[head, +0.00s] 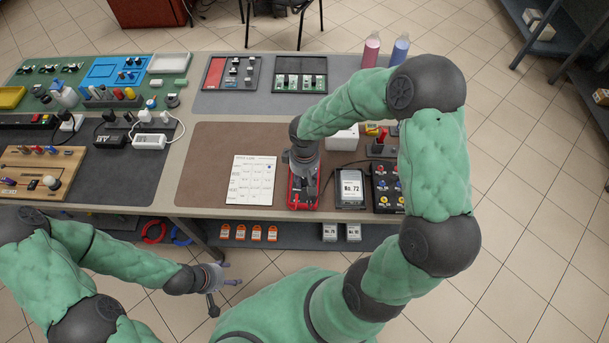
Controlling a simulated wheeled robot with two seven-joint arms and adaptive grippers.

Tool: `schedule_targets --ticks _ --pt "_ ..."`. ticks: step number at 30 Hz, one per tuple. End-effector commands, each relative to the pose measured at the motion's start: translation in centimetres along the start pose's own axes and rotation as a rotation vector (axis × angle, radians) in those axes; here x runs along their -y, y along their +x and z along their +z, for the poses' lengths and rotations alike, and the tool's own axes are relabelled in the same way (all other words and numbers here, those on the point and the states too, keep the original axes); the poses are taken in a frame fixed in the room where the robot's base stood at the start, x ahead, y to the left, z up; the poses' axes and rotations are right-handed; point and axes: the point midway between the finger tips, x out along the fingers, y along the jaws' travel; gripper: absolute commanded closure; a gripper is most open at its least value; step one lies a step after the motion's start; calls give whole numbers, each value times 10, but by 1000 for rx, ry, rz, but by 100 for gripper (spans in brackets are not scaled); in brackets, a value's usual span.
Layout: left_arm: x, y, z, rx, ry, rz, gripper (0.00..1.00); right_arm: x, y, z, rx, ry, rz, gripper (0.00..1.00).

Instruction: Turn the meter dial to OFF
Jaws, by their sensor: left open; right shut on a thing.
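The red-cased meter (303,206) lies on the brown mat near the table's front edge. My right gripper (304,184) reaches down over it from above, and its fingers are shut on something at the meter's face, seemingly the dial. The fingers and wrist hide the dial, so its pointer and markings cannot be read. My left gripper (224,281) is open and empty, low in front of the table and well away from the meter.
A printed sheet (251,181) lies left of the meter. Orange items (241,233) sit on the shelf below.

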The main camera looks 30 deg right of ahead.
Motion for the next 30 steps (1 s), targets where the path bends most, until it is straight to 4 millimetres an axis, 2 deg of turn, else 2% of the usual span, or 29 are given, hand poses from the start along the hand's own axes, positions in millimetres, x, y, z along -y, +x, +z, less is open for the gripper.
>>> schedule_targets --ticks 12,30 --pt "-4 -12 0 0 0 0 38 0 0 0 0 -239 0 98" --pt "-5 -13 0 0 0 0 38 0 0 0 0 -291 1 98"
